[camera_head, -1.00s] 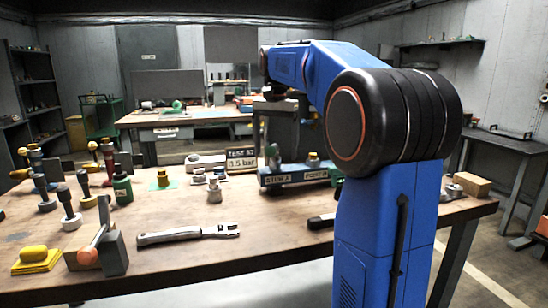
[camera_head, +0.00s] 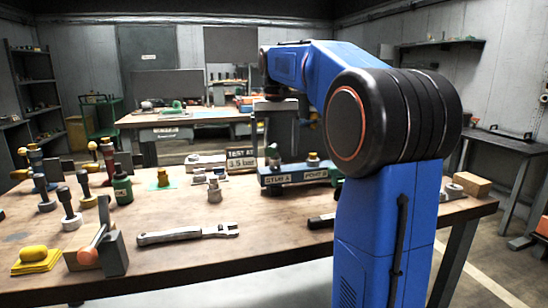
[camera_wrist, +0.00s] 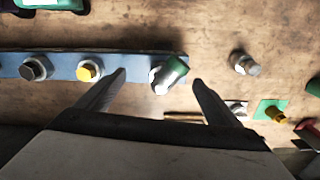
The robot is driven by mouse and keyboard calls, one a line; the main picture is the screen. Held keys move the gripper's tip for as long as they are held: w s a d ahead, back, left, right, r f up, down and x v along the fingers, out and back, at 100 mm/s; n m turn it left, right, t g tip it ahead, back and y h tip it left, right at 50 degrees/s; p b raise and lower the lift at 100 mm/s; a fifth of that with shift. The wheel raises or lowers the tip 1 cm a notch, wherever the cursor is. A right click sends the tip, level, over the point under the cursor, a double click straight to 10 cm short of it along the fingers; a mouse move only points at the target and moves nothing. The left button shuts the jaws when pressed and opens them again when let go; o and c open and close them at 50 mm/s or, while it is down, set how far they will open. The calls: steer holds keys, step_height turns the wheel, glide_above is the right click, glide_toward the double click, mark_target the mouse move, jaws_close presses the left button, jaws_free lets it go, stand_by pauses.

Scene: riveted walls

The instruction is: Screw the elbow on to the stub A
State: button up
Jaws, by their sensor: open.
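The blue block (camera_head: 292,178) labelled STUB A and PORT B stands on the bench. It also shows in the wrist view (camera_wrist: 60,57). The elbow (camera_wrist: 170,74), green with a silver end, is at the block's end in the wrist view. I cannot tell how the elbow sits on the stub. A brass-topped fitting (camera_wrist: 89,69) is beside the left finger.
A grey hex fitting (camera_wrist: 36,68) is farther along the block. A loose metal fitting (camera_head: 214,189), a wrench (camera_head: 188,233), a green bottle (camera_head: 122,187) and a yellow fitting on a green pad (camera_head: 163,178) lie left of the block.

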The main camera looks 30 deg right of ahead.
steer(key=n, duration=0.5)
steer(key=shift+a, duration=0.1)
steer(key=c, duration=2.2)
steer(key=shift+o, duration=0.2)
steer(key=o, duration=1.2)
steer(key=shift+d+m, duration=0.2)
steer(key=shift+m, duration=0.2)
steer(key=o, duration=0.4)
steer(key=shift+w+d+f, duration=0.15)
steer(key=shift+d, duration=0.1)
steer(key=shift+a, duration=0.1)
